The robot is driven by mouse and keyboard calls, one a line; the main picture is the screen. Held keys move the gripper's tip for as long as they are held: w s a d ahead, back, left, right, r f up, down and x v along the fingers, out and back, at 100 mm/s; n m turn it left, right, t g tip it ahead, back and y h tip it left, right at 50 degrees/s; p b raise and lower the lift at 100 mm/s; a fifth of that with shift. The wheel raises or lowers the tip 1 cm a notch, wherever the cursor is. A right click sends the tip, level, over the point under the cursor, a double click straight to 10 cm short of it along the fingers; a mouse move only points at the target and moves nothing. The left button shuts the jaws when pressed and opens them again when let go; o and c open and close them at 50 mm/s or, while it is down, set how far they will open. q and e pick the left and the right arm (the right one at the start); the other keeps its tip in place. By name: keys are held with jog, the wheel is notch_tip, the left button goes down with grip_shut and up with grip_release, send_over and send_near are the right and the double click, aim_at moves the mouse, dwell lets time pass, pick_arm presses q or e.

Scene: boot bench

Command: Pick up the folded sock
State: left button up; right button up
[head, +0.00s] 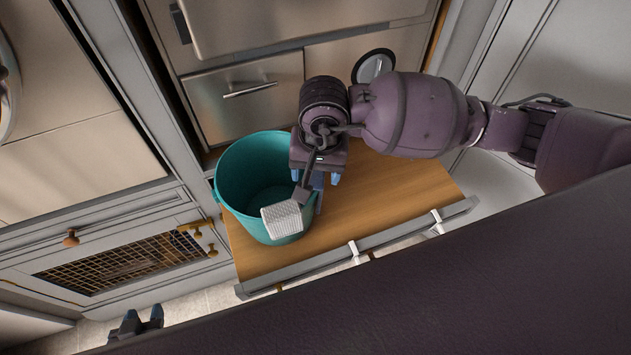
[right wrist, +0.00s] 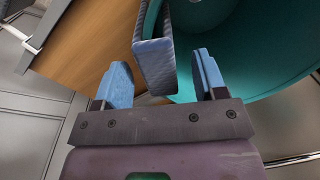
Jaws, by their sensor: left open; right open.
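The folded sock (head: 283,219) is a pale grey, ribbed, flat bundle at the near rim of a teal bucket (head: 236,188) in the head view. It seems to hang over the rim. In the right wrist view the sock (right wrist: 156,66) lies across the gap between the blue fingers of my right gripper (right wrist: 162,76). That gripper is open, and I see a gap on the right side of the sock; contact on the left is unclear. In the head view my right gripper (head: 320,188) is partly hidden by its wrist. My left gripper (head: 136,324) is open at the bottom left, far from the sock.
The bucket stands on a wooden surface (head: 390,200) with a grey front rail (head: 300,272). Metal drawers (head: 248,90) stand behind it and a cabinet with a mesh panel (head: 120,265) to its left. A round dark-rimmed object (head: 374,66) is at the back. The wood right of the bucket is clear.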

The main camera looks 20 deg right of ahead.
jog(key=shift+f, duration=1.45)
jog(key=c, duration=0.9)
jog(key=shift+c, duration=0.5)
notch_tip(320, 180, up, 10)
jog(key=p, duration=0.4)
